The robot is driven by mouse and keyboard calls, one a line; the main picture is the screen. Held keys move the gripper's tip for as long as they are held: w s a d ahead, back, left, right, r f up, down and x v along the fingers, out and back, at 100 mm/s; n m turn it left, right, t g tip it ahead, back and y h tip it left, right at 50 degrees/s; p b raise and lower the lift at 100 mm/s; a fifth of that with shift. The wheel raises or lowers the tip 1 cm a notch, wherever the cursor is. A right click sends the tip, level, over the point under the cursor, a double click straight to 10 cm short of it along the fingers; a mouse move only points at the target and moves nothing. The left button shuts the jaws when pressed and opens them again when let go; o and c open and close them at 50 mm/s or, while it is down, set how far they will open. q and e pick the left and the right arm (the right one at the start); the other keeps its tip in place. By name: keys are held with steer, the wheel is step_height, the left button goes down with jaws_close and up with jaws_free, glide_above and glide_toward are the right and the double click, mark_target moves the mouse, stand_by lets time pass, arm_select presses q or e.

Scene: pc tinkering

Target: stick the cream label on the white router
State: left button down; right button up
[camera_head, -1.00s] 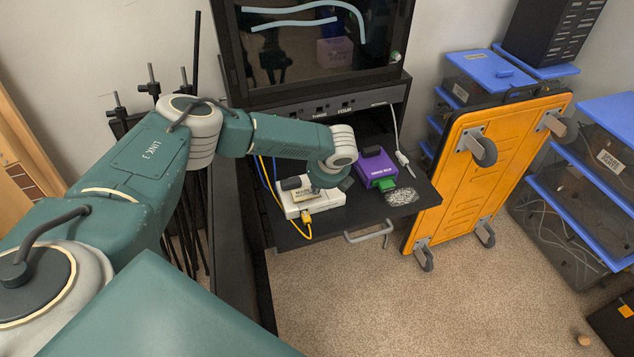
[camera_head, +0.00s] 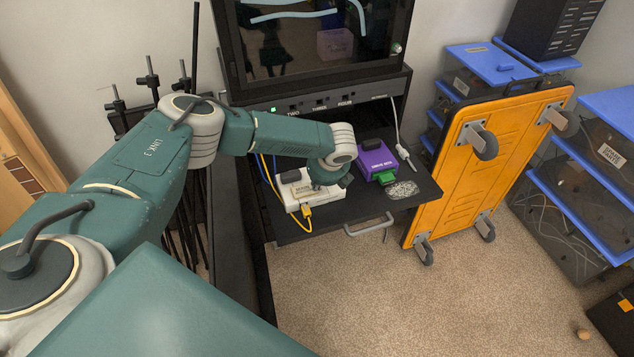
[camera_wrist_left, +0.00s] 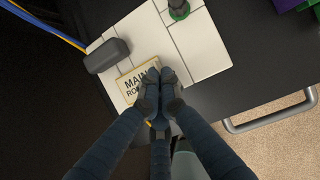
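The white router (camera_head: 327,198) lies on the black pull-out shelf, and it also shows in the left wrist view (camera_wrist_left: 195,45). The cream label (camera_head: 303,188) with dark lettering is over the router's top, roughly flat to it. In the left wrist view the label (camera_wrist_left: 135,82) reads "MAIN RO", and the fingers cover its right end. My left gripper (camera_wrist_left: 160,80) has its fingertips close together on that end of the label. Whether the label touches the router all along is hard to tell. My right gripper is not in view.
A dark block (camera_wrist_left: 107,55) sits at the router's edge beside the label. A yellow cable (camera_head: 306,212) plugs into the router's front. A purple box (camera_head: 376,158) stands to the right on the shelf (camera_head: 350,207). An orange wheeled board (camera_head: 485,175) leans further right.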

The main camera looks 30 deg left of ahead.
arm_select(q)
steer(key=shift+f, duration=0.25)
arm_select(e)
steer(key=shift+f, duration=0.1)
arm_select(q)
steer(key=shift+s+f, duration=0.1)
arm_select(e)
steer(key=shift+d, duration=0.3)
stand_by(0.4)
arm_select(q)
steer(key=c, duration=2.5)
jaws_free()
steer(key=o, duration=0.6)
steer(key=shift+o, duration=0.2)
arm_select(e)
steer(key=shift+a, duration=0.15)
arm_select(q)
steer(key=shift+d, duration=0.1)
steer(key=shift+d+r, duration=0.1)
steer(key=shift+r, duration=0.3)
steer(key=v, duration=0.7)
